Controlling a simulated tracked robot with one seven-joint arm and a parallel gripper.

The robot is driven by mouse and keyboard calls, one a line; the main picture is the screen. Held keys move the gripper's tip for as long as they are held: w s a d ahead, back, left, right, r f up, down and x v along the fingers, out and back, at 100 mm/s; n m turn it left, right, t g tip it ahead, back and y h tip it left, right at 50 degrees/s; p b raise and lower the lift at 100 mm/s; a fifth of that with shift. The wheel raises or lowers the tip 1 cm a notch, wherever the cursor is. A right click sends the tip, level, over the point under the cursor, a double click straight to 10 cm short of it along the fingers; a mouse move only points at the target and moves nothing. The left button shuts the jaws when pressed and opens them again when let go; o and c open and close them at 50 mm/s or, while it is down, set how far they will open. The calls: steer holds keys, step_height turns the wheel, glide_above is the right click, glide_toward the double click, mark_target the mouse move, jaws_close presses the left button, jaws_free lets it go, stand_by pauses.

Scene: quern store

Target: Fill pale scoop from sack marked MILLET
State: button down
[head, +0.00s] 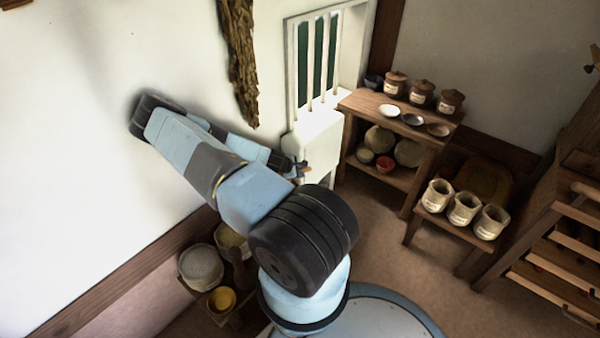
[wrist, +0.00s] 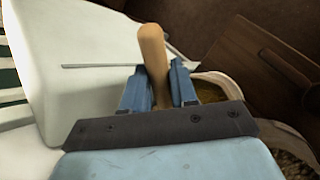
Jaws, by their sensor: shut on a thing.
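My gripper (head: 292,168) is at the white block below the barred window. In the wrist view my gripper (wrist: 158,88) is shut on a tan wooden handle (wrist: 152,48); what the handle joins cannot be told. Three labelled pale sacks stand on a low bench at the right: left (head: 438,195), middle (head: 464,207) and right (head: 490,221). Their labels are too small to read, so I cannot tell which is MILLET. A whitish shallow dish (head: 390,111), perhaps the pale scoop, lies on the shelf table beside a grey one (head: 412,119) and a brown one (head: 438,130).
The white block (head: 318,128) stands close to my gripper. The wooden shelf table (head: 350,103) carries lidded jars (head: 422,94) at its back. A wooden rack (head: 540,250) stands at far right. Round containers (head: 200,267) stand at lower left. Floor between bench and my base is clear.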

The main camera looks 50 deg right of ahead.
steer(key=shift+a+r+h, duration=0.1)
steer(key=shift+h, duration=0.85)
steer(key=shift+a+r+h, duration=0.1)
steer(key=shift+h, duration=0.85)
steer(key=shift+f, duration=3.55)
steer(key=shift+a+f, duration=0.15)
steer(key=shift+a+f+y, duration=0.2)
steer(key=shift+y, duration=0.75)
steer(key=shift+a+f+y, duration=0.2)
steer(key=shift+y, duration=0.75)
steer(key=shift+d+f+y, duration=0.1)
steer(key=shift+d+y, duration=0.2)
steer(key=shift+y, duration=0.5)
steer(key=shift+d+f+y, duration=0.1)
steer(key=shift+d+y, duration=0.15)
steer(key=shift+y, duration=0.55)
steer(key=shift+d+y, duration=0.2)
steer(key=shift+y, duration=0.4)
steer(key=shift+s+d+f+y, duration=0.1)
steer(key=shift+d+y, duration=0.1)
steer(key=shift+y, duration=1.4)
